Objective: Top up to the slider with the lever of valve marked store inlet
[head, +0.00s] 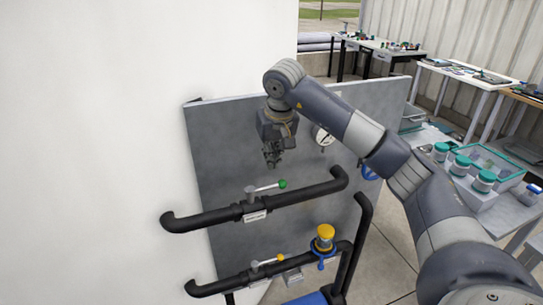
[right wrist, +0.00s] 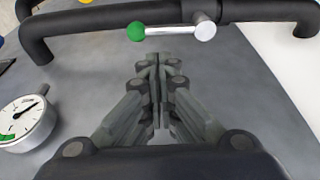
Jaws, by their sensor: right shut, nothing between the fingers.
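The upper black pipe (head: 212,216) carries a valve whose silver lever ends in a green knob (head: 282,184). The lever lies roughly along the pipe; in the right wrist view the green knob (right wrist: 136,31) is just beyond my fingertips. A white label (head: 256,216) hangs below this valve, too small to read. The lower pipe has a valve with a yellow-knobbed lever (head: 281,257) and its own unreadable label (head: 292,277). My right gripper (head: 272,162) is shut and empty, above the green knob and apart from it; its fingers (right wrist: 158,62) show together. No slider can be made out. My left gripper is out of view.
A grey panel (head: 225,135) stands behind the pipes. Benches with jars (head: 484,181) stand right.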

